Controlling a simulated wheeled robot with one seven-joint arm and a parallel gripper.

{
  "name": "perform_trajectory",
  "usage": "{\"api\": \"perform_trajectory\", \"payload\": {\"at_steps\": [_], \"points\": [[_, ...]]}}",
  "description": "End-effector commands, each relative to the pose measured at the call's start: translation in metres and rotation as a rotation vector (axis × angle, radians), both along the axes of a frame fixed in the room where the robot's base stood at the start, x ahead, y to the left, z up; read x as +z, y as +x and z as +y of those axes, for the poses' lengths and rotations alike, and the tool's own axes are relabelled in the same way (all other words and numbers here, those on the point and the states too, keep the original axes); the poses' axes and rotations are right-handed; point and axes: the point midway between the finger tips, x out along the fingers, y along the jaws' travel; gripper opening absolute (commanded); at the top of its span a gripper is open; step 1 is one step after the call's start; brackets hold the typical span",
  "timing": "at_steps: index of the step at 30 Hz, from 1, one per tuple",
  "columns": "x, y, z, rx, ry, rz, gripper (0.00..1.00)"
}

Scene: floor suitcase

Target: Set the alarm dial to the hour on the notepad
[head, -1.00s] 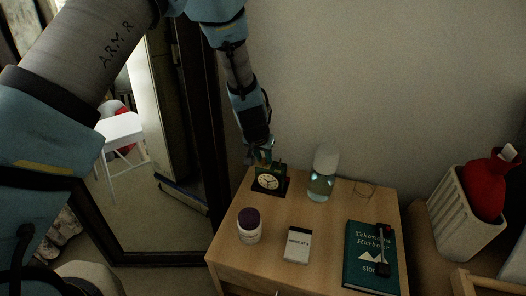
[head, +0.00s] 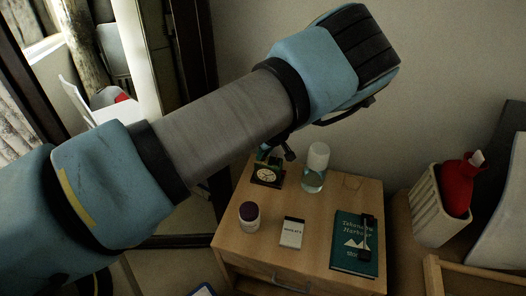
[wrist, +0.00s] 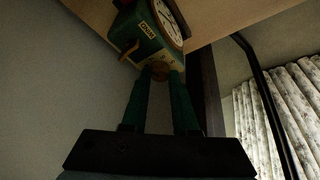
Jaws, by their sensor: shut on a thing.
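In the head view my arm hides most of the gripper. The white notepad (head: 292,236) with a dark top edge lies at the front middle; its writing is too small to read surely.
A dark-capped bottle (head: 249,216) stands left of the notepad. A clear carafe (head: 314,170) stands right of the clock. A teal book (head: 350,252) with a black object lies at the right. A white basket (head: 428,215) with a red item is further right.

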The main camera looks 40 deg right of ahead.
Motion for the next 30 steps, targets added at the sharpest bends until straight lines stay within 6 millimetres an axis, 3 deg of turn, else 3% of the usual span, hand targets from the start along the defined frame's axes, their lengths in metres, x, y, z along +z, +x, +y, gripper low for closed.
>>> {"api": "perform_trajectory", "payload": {"at_steps": [30], "points": [[-0.0051, 0.0040, -0.0073, 0.953, -0.003, 0.002, 0.00]]}}
